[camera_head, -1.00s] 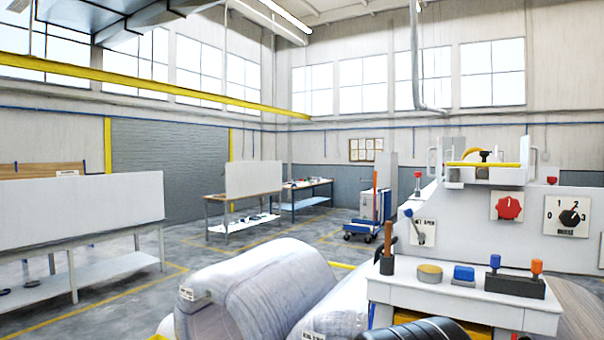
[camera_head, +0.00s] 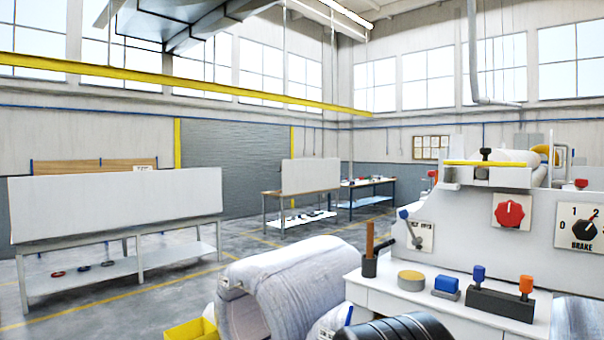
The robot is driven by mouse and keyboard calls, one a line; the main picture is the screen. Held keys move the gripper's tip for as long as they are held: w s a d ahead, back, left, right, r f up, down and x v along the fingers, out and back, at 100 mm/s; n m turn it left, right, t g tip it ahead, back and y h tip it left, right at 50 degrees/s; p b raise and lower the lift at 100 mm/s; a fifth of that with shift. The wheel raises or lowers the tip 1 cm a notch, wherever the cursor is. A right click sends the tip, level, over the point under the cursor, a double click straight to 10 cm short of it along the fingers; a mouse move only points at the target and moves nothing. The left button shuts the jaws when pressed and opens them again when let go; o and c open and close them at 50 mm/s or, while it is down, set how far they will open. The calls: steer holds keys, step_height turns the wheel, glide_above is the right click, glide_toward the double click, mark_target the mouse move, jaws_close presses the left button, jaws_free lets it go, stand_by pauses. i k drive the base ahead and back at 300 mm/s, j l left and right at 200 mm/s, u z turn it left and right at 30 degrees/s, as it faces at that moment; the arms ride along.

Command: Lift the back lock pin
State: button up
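My gripper is not in view. No part is labelled as the back lock pin, so I cannot tell which one it is. A black knob (camera_head: 486,154) stands on the machine's top, by a yellow bar (camera_head: 490,163). A small red knob (camera_head: 581,184) sits farther right behind the grey machine panel (camera_head: 460,215). Another red top (camera_head: 432,174) shows partly behind the panel's left end. A blue-topped pin (camera_head: 478,273) and an orange-topped pin (camera_head: 526,285) stand upright in a dark block (camera_head: 500,303) on the white shelf.
The shelf also holds a wooden-handled tool in a dark cup (camera_head: 369,266), a yellow disc (camera_head: 411,280) and a blue block (camera_head: 446,287). A large wrapped roll (camera_head: 300,285) and a black ribbed object (camera_head: 400,328) are in front. Open floor (camera_head: 120,305) lies left, before a white bench (camera_head: 115,208).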

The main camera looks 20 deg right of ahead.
mark_target(581, 184)
steer(key=k+l, duration=0.1)
steer(key=l, duration=0.25)
steer(key=k+l+u, duration=0.1)
steer(key=l, duration=0.3)
steer(key=k+l, duration=0.1)
steer(key=l, duration=0.25)
steer(key=k+l+u, duration=0.15)
steer(key=l, duration=0.25)
steer(key=k+l, duration=0.1)
steer(key=l, duration=0.25)
steer(key=k+l+u, duration=0.1)
steer(key=l, duration=0.25)
